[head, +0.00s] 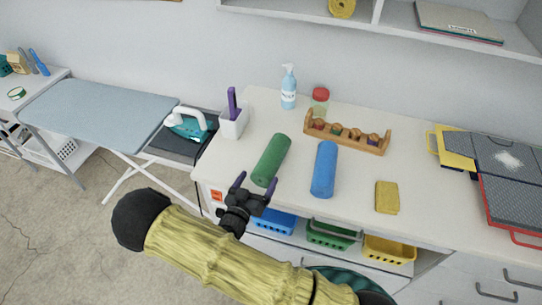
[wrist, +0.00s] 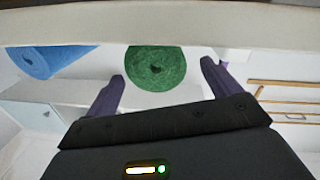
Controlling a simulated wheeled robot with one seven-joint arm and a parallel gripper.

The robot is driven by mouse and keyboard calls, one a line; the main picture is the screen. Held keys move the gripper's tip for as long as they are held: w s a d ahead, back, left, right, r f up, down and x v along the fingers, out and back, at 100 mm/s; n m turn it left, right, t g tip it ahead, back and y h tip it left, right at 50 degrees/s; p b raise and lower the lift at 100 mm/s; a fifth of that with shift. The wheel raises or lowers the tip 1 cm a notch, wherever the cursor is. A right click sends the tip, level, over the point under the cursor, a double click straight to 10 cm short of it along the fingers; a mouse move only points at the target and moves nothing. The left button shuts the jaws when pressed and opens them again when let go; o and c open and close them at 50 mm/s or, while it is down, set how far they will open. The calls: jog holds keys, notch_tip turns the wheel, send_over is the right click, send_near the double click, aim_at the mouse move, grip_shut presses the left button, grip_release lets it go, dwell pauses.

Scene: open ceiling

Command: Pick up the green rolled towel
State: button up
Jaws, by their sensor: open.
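The green rolled towel (head: 271,159) lies on the white counter, slanting from its near end toward the back right. In the wrist view the round end of the green towel (wrist: 155,68) shows between and beyond the fingertips. My gripper (head: 256,182) is open, with its two dark purple fingers apart and nothing held. It is at the counter's front edge, just in front of the towel's near end. The fingers also show in the wrist view (wrist: 163,71). I cannot tell whether they touch the towel.
A blue rolled towel (head: 324,168) lies right of the green one, with a gap between. Behind are a wooden rack (head: 345,134), a soap bottle (head: 288,88) and a jar (head: 320,100). A white holder (head: 233,122) stands left; a folded yellow cloth (head: 387,197) lies right.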

aim_at(265, 167)
jog(key=shift+w+d, duration=0.25)
jog(key=shift+w, duration=0.4)
jog(key=shift+f+p+x, duration=0.15)
jog(key=shift+p+x, duration=0.55)
jog(key=shift+x, duration=0.6)
jog(key=shift+f+p+x, duration=0.1)
jog(key=shift+p+x, duration=0.55)
jog(key=shift+x, duration=0.65)
jog(key=c, duration=1.2)
jog(key=shift+o, duration=0.2)
notch_tip(265, 167, up, 28)
jog(key=b, duration=0.3)
